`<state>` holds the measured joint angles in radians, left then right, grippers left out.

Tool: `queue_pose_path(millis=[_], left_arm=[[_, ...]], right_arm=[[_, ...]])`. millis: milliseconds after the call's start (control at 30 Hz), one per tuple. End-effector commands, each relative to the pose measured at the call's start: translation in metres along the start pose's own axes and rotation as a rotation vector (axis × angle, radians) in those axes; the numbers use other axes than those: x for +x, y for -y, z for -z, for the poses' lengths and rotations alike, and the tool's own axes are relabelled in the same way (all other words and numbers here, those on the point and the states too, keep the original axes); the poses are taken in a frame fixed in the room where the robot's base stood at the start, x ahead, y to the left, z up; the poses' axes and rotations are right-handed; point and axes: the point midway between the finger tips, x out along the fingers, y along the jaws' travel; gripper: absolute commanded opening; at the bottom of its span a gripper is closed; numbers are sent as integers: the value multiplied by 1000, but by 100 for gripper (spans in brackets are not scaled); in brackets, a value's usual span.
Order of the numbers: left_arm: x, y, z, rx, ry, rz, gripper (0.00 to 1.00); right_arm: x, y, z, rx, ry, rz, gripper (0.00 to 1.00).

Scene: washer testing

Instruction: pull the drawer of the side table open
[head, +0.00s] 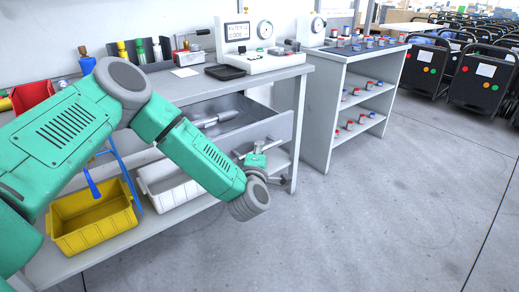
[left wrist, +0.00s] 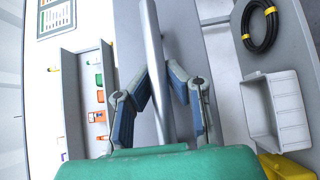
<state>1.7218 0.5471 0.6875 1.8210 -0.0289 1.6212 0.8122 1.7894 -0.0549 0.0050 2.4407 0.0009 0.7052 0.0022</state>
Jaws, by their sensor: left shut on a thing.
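The grey side table (head: 205,88) stands at the left in the head view. Its drawer (head: 268,128) is partly out, and its inside shows with a pale metal tool lying in it. My left gripper (head: 258,157) is at the drawer's front and is shut on the drawer handle. In the left wrist view the two jointed fingers of my left gripper (left wrist: 168,82) close around a long grey bar (left wrist: 152,45) from both sides. The head view hides part of the handle behind my wrist and fingers. My right gripper is in neither view.
A yellow bin (head: 92,222) and a white bin (head: 168,190) stand on the lower shelf. Bottles, a black tray (head: 225,72) and a gauge unit (head: 262,60) are on the tabletop. A second shelf unit (head: 335,100) stands right. The floor in front is clear.

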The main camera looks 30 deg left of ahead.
Motion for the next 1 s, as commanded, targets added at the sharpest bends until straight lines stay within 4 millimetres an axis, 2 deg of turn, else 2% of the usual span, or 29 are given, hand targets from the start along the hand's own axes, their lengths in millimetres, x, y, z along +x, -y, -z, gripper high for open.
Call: queue_pose_path(millis=[33,133,167,200,233,500,633,767,1000], left_arm=[[-2,6,2,7,0,13,0],[-2,6,2,7,0,13,0],[-2,6,2,7,0,13,19],[-2,6,2,7,-1,13,33],[-2,6,2,6,0,12,34],[-1,2,1,2,0,5,34],[-9,2,0,2,2,6,34],[-30,2,0,2,3,7,34],[-82,4,1,2,4,10,34]], right_arm=[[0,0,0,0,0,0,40],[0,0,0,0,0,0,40],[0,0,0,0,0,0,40],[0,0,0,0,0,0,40],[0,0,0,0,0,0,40],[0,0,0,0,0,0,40],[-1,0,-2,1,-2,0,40],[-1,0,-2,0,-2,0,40],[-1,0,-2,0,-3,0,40]])
